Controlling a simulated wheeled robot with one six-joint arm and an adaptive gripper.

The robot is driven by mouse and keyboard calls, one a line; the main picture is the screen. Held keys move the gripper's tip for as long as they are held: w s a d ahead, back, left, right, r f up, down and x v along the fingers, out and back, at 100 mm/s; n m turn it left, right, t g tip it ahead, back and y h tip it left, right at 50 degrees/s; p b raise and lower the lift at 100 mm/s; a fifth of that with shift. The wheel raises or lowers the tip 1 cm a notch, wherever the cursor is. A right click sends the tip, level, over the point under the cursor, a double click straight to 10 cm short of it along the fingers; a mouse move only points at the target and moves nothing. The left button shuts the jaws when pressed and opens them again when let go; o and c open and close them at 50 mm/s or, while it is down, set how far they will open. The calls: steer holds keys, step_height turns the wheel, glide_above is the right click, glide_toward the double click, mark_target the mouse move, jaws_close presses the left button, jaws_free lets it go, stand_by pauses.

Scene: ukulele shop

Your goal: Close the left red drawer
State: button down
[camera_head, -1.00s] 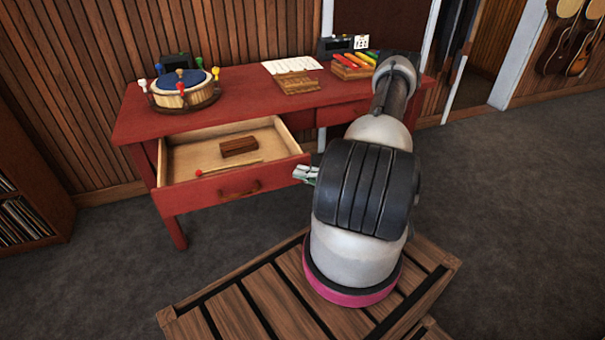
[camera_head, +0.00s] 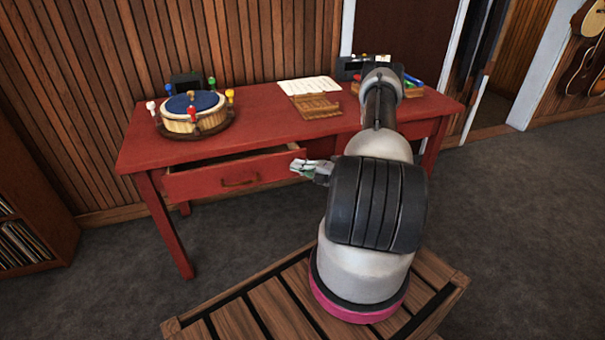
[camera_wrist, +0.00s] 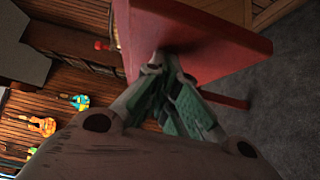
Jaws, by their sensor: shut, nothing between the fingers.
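The left red drawer (camera_head: 205,183) of the red table is pulled out a little, with a narrow strip of its pale inside showing above the front. My gripper (camera_head: 299,165) is shut and empty at the right end of the drawer front. In the wrist view the fingertips (camera_wrist: 160,62) are right up against a red panel (camera_wrist: 200,25), which seems to be the drawer front. Whether they touch it I cannot tell for sure. The drawer's contents are hidden.
The red table (camera_head: 260,128) holds a drum (camera_head: 195,118) with coloured pegs, a white sheet (camera_head: 310,86) and a wooden block (camera_head: 318,105). A slatted wooden platform (camera_head: 270,305) is in front. A shelf (camera_head: 30,225) stands at the left; grey floor is clear between.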

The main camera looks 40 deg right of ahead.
steer(key=w, duration=0.2)
steer(key=w+d, duration=0.1)
steer(key=w, duration=0.2)
steer(key=w+d, duration=0.1)
steer(key=w, duration=0.1)
steer(key=shift+w+d, duration=0.1)
steer(key=shift+w, duration=0.25)
steer(key=shift+w+d+r, duration=0.1)
steer(key=shift+w, duration=0.2)
steer(key=shift+r, duration=0.1)
